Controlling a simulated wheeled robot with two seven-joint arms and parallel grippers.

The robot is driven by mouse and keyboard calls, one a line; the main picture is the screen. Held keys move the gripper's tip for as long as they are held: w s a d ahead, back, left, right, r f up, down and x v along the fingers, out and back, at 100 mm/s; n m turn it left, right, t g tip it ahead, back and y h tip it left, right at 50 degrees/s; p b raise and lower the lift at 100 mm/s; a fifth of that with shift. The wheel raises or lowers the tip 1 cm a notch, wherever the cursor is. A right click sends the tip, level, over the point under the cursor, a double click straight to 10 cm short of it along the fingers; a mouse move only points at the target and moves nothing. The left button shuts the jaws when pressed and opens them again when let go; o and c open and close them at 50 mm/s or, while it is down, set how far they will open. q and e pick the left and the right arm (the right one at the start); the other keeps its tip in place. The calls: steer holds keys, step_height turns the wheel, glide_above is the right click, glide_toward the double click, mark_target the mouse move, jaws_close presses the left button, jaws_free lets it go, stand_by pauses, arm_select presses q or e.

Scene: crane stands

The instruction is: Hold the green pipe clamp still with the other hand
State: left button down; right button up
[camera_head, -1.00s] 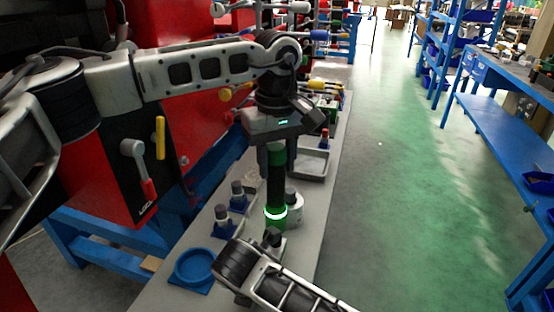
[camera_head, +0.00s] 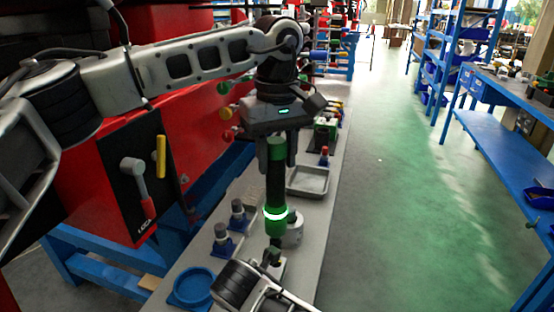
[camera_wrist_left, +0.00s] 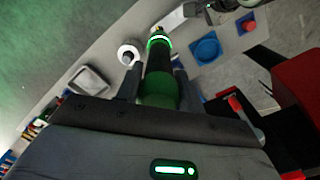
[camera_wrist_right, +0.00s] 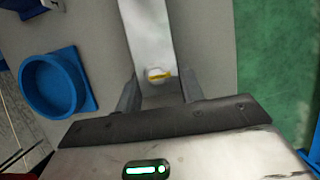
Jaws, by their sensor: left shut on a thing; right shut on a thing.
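My left gripper (camera_head: 277,138) is shut on the upper green end of an upright black and green cylinder (camera_head: 276,184) with a glowing ring. The left wrist view shows this cylinder (camera_wrist_left: 160,88) between both fingers. Its lower end is close above a small dark fitting (camera_head: 272,255); whether they touch is unclear. My right gripper (camera_wrist_right: 158,92) is shut on a grey metal piece (camera_wrist_right: 147,35) with a yellow mark. No green shows on that piece. In the head view the right fingertips are mostly hidden. I cannot tell which part is the green pipe clamp.
The grey bench (camera_head: 310,225) carries a blue round holder (camera_head: 193,287), small blue stands (camera_head: 222,242) with grey pieces, a white round part (camera_head: 293,232) and a grey tray (camera_head: 308,181). A red cabinet (camera_head: 190,120) stands at left. Green floor is clear at right.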

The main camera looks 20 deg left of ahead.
arm_select(q)
steer(key=shift+r, duration=0.15)
arm_select(e)
steer(key=shift+r, duration=0.1)
steer(key=o, duration=1.2)
